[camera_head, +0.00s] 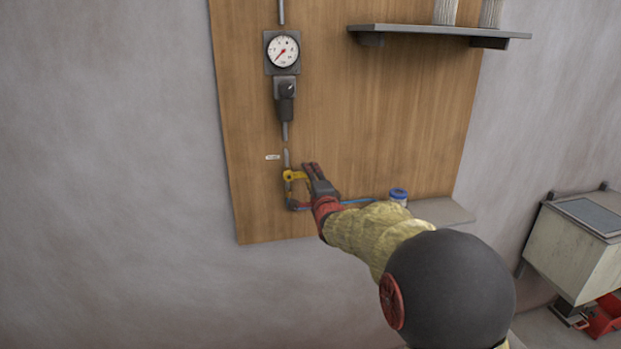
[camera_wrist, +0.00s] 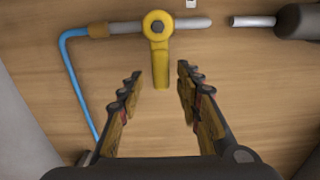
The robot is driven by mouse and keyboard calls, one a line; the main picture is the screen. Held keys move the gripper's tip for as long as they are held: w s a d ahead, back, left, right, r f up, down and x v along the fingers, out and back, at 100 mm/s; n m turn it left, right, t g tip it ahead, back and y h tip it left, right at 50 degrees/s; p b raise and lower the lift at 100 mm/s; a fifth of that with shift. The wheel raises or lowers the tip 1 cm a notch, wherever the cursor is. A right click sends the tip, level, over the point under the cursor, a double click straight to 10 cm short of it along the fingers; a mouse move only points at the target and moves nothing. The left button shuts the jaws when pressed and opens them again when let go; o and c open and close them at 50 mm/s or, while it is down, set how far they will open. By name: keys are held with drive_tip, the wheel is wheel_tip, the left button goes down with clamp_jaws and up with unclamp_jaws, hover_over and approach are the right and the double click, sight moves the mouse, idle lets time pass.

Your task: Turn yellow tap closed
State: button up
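The yellow tap (camera_head: 290,175) sits on the pipe low on the wooden panel. In the wrist view the tap (camera_wrist: 157,26) has a round hub on the pipe, and its handle (camera_wrist: 160,70) points toward me, square to the pipe. In the head view the handle points right, toward my gripper. My gripper (camera_head: 311,168) is open. In the wrist view its fingertips (camera_wrist: 160,73) are on either side of the handle's end, with a gap on both sides. I cannot tell whether the fingers are deep enough to surround the handle.
A blue hose (camera_wrist: 69,75) bends away from the pipe's end. Above the tap are a dark regulator (camera_head: 286,90) and a round gauge (camera_head: 283,50). A blue-lidded jar (camera_head: 398,195) stands on a low shelf (camera_head: 446,210) at right. A higher shelf (camera_head: 440,32) holds pale cylinders.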

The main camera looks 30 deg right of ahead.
drive_tip(key=v, duration=1.2)
idle(0.4)
drive_tip(key=s+a+f+n+g+y, duration=0.2)
drive_tip(key=s+f+n+g, duration=0.7)
drive_tip(key=f, duration=0.6)
drive_tip(key=s+a+n+g+y, duration=0.1)
drive_tip(key=s+a+n+g, duration=0.1)
drive_tip(key=s+a+n, duration=0.6)
drive_tip(key=s+a+n+g+y, duration=0.15)
drive_tip(key=s+a, duration=0.35)
drive_tip(key=s, duration=0.8)
drive_tip(key=s+a+r+n, duration=0.3)
drive_tip(key=s+a+r, duration=0.1)
drive_tip(key=a, duration=0.1)
drive_tip(key=shift+a+r+t, duration=0.2)
drive_tip(key=shift+r+t, duration=0.15)
